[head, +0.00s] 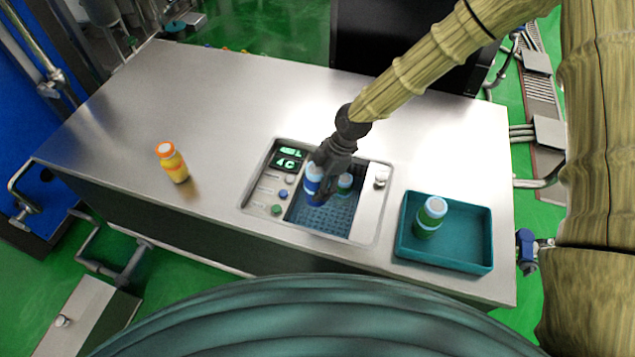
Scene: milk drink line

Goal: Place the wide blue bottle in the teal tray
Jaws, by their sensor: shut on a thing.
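My gripper (322,186) reaches down over the recessed panel in the steel counter and is shut on the blue bottle (313,174). The bottle has a pale cap and is partly covered by the gripper's fingers. It is over the recess's blue mesh floor (322,219); I cannot tell whether it touches the floor. The teal tray (467,256) is at the counter's right end. A green bottle with a pale cap (431,217) stands inside the tray, toward its left side.
A teal-and-green bottle (344,184) stands in the recess just right of my gripper. A yellow-orange bottle (172,163) stands on the left of the counter. Buttons and a green display (287,158) border the recess. A small knob (381,179) is at its right. The tray's right half is free.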

